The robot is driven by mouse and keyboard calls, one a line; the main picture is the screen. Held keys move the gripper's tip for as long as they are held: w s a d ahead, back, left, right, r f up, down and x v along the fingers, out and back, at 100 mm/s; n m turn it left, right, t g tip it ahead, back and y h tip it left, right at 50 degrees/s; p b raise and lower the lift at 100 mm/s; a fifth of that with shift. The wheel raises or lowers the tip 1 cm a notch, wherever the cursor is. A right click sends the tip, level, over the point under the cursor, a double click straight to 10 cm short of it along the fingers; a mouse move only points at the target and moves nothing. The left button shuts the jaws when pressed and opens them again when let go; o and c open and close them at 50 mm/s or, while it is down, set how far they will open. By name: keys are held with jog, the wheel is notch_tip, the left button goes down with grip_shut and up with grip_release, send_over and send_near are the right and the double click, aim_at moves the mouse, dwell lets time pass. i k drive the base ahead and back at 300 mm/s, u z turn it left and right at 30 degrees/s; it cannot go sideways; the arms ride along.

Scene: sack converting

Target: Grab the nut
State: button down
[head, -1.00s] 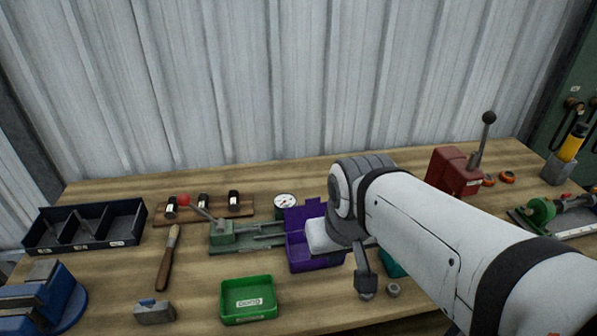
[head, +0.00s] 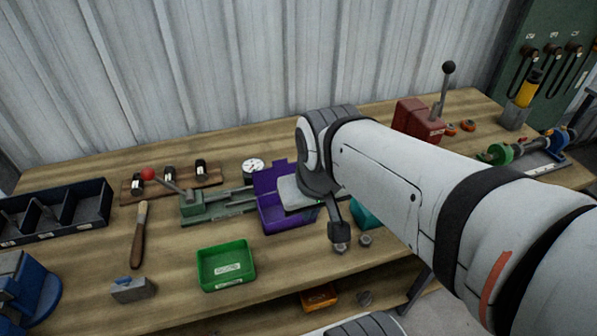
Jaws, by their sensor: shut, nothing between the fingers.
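A small grey nut (head: 365,240) lies near the front edge of the bench, just right of my gripper. My gripper (head: 339,243) points down over the bench front, beside the nut and apart from it. Its jaws are shut and empty. A small grey piece shows right at the fingertips; I cannot tell whether it is the tips themselves or another part lying under them. My arm comes in from the right and hides part of the bench behind it.
A purple bin (head: 285,216) stands behind my gripper, with a teal bin (head: 366,214) partly hidden by my arm. A green tray (head: 226,265) is to the left. An orange bin (head: 319,298) sits below the bench top. Bare wood lies between the green tray and my gripper.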

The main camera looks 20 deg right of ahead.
aim_at(341, 249)
jog(key=k, duration=0.95)
jog(key=z, duration=0.85)
jog(key=i, duration=0.7)
jog(key=z, duration=0.25)
